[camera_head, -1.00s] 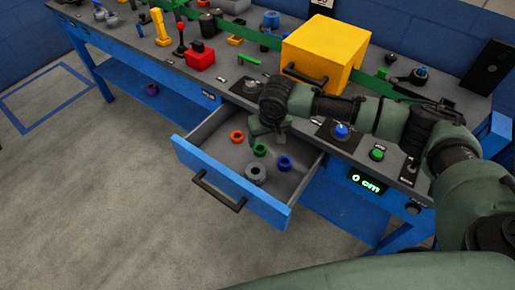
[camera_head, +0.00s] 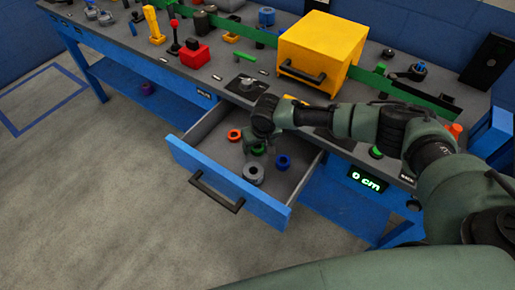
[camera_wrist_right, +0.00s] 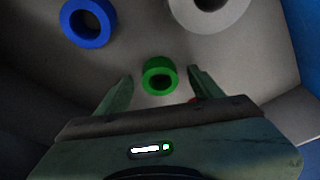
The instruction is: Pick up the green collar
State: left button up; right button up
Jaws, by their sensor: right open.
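The green collar (camera_head: 259,150) lies on the floor of the open drawer (camera_head: 217,181). In the right wrist view the green collar (camera_wrist_right: 159,75) is a short ring with a dark hole, between the open fingertips. My right gripper (camera_wrist_right: 160,80) is open above the drawer, one finger on each side of the collar with gaps to it. In the head view my right gripper (camera_head: 256,144) reaches down into the drawer and partly hides the collar. My left gripper is not in view.
In the drawer are a red-orange collar (camera_head: 235,135), a blue collar (camera_head: 283,161) and a larger grey collar (camera_head: 253,173). The blue collar (camera_wrist_right: 88,22) and grey collar (camera_wrist_right: 209,8) lie near the gripper. A yellow box (camera_head: 322,45) stands on the bench behind.

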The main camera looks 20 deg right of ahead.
grip_shut()
notch_tip(320, 180, up, 20)
dwell(0.8)
